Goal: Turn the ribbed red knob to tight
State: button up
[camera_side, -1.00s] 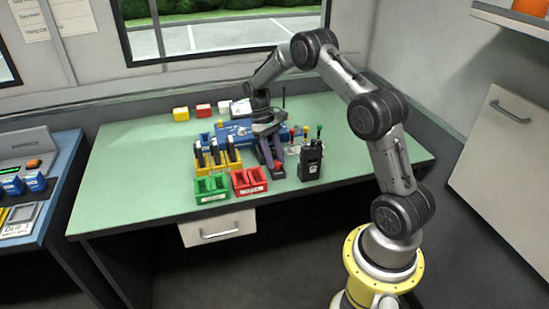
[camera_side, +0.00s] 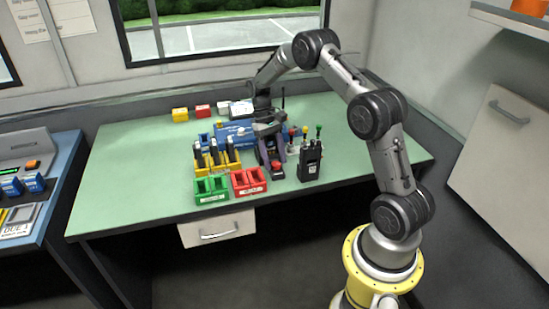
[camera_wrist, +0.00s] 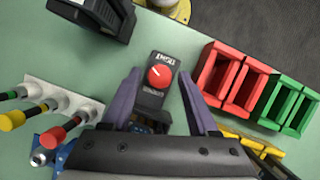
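The red knob (camera_wrist: 160,76) is round, with a pale pointer line slanting toward the upper left in the wrist view. It sits on a small dark box (camera_wrist: 149,99) with a white-lettered label above the knob and another below, both too small to read surely. In the side view the knob (camera_side: 276,166) shows near the front of the bench. My gripper (camera_wrist: 159,73) has two purple fingers, spread wide on either side of the box, with nothing between them touching the knob. In the side view my gripper (camera_side: 270,152) is just behind the knob.
A black radio (camera_side: 311,161) stands right of the knob. Red bins (camera_wrist: 236,77) and green bins (camera_wrist: 289,104) sit on the other side. Connectors with coloured ends (camera_wrist: 55,120) and a blue unit (camera_side: 235,132) are close by. The green bench top (camera_side: 135,165) is clear at left.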

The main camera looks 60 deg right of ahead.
dwell(0.3)
jog(key=v, duration=1.3)
jog(key=shift+w+r, duration=0.15)
jog(key=shift+r, duration=0.2)
jog(key=s+a+n+t+h, duration=0.25)
jog(key=a+n+h, duration=0.45)
jog(key=n, duration=1.1)
jog(key=shift+g+y, duration=0.35)
jog(key=shift+y, duration=0.05)
jog(key=x, duration=0.9)
jog(key=a+x, duration=0.1)
jog(key=x, duration=0.3)
jog(key=shift+f, duration=0.4)
grip_shut()
